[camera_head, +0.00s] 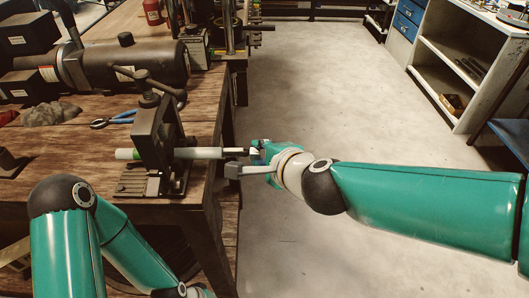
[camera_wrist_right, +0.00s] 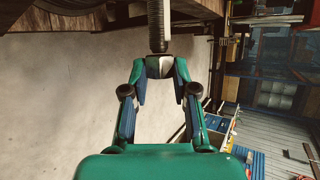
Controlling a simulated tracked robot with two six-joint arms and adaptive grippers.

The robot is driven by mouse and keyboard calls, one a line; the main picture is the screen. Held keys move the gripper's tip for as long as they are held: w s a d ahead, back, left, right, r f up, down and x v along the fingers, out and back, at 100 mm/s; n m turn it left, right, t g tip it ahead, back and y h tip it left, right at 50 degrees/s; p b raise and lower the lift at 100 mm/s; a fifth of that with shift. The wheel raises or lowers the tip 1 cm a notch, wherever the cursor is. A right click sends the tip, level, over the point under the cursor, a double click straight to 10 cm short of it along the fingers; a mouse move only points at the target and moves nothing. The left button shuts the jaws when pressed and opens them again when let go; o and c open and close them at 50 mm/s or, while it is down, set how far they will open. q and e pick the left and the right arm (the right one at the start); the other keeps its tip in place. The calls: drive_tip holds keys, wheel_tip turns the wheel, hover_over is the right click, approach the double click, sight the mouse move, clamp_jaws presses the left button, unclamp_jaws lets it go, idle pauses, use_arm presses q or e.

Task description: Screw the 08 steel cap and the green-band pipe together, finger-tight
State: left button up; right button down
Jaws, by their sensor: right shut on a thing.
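The green-band pipe (camera_head: 200,153) is pale and lies level, clamped in a dark bench vise (camera_head: 155,140). My right gripper (camera_head: 250,162) is at that end. In the right wrist view my right gripper (camera_wrist_right: 159,72) is shut on a small pale metal piece, the steel cap (camera_wrist_right: 158,67), mostly hidden by the fingers. A ribbed grey pipe end (camera_wrist_right: 157,28) lines up right above it; whether threads are engaged I cannot tell. My left gripper is out of view.
The wooden table (camera_head: 105,180) carries a dark cylindrical machine (camera_head: 140,65), blue-handled pliers (camera_head: 112,121) and a grey lump (camera_head: 50,113). The floor (camera_head: 310,90) right of the table is open. A shelf unit (camera_head: 450,75) stands at the far right.

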drive_tip(key=shift+a, duration=0.3)
drive_tip(key=c, duration=0.8)
unclamp_jaws()
drive_tip(key=v, duration=1.2)
